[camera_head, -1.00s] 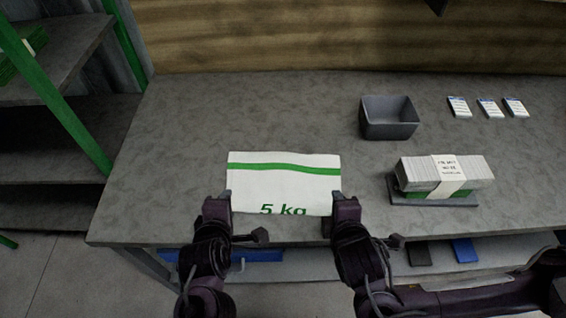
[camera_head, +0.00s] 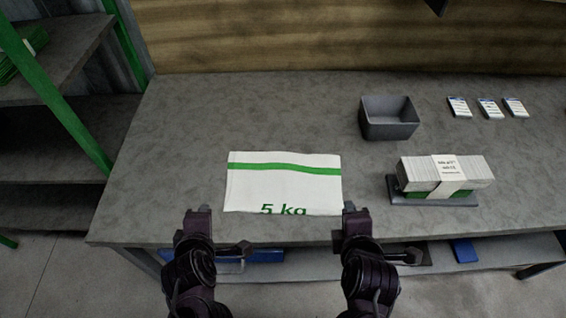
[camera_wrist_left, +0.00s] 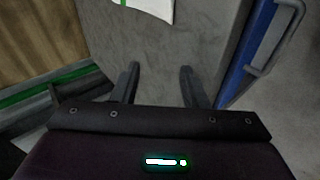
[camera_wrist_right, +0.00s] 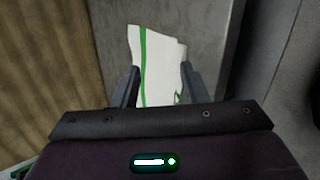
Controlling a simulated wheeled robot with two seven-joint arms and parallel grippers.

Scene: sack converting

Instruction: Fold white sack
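The white sack (camera_head: 284,183) lies flat on the grey table, with a green stripe across its upper part and "5 kg" print cut off at its near edge. It also shows in the left wrist view (camera_wrist_left: 150,7) and the right wrist view (camera_wrist_right: 160,65). My left gripper (camera_head: 198,212) is at the table's front edge, left of the sack's near left corner and apart from it. Its fingers are apart and empty in the left wrist view (camera_wrist_left: 158,82). My right gripper (camera_head: 356,210) is close by the near right corner. Its fingers are apart in the right wrist view (camera_wrist_right: 162,82), with the sack showing beyond them.
A grey bin (camera_head: 389,118) stands behind and right of the sack. A banded stack of white sheets (camera_head: 445,172) sits on a dark tray (camera_head: 432,200) at right. Several small labelled cards (camera_head: 489,108) lie at the back right. The table left of the sack is clear.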

